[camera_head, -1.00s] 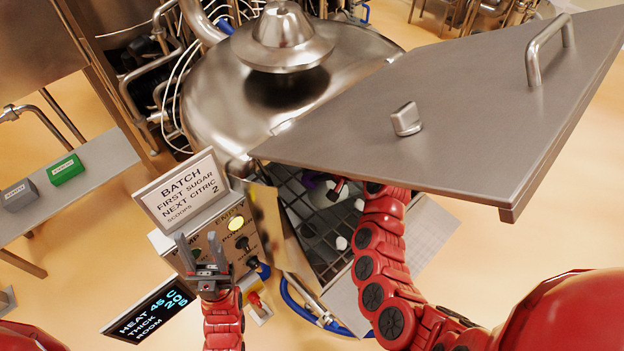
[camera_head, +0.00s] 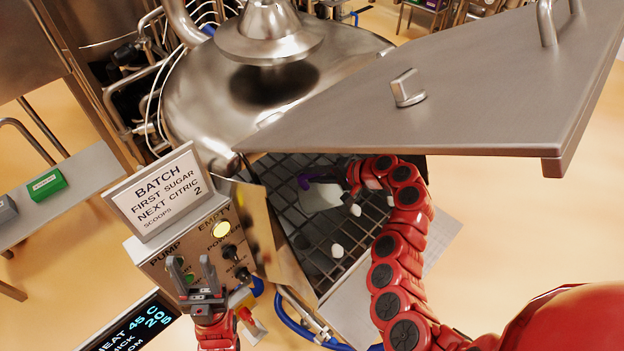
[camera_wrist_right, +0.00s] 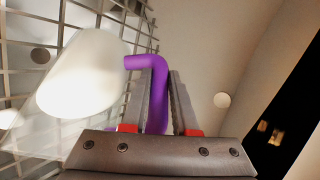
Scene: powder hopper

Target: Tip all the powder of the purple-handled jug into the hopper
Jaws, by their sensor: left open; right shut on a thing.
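The jug (camera_head: 322,197) has a whitish body and a purple handle (camera_head: 307,180). It is tilted over the grid (camera_head: 318,233) inside the hopper (camera_head: 265,238), under the raised lid (camera_head: 440,100). My right gripper (camera_head: 352,181) reaches in beneath the lid and is shut on the purple handle. In the right wrist view the handle (camera_wrist_right: 155,85) is between the fingers (camera_wrist_right: 160,105), with the jug body (camera_wrist_right: 85,75) to their left. The jug's mouth and any powder in it cannot be made out. My left gripper (camera_head: 192,278) is open and empty, in front of the control box.
Several white lumps (camera_head: 337,251) show at the grid. The control box (camera_head: 215,245) with knobs and a lit yellow lamp carries a batch sign (camera_head: 163,192). A dark display (camera_head: 133,328) is at lower left. A green block (camera_head: 47,184) lies on a side shelf.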

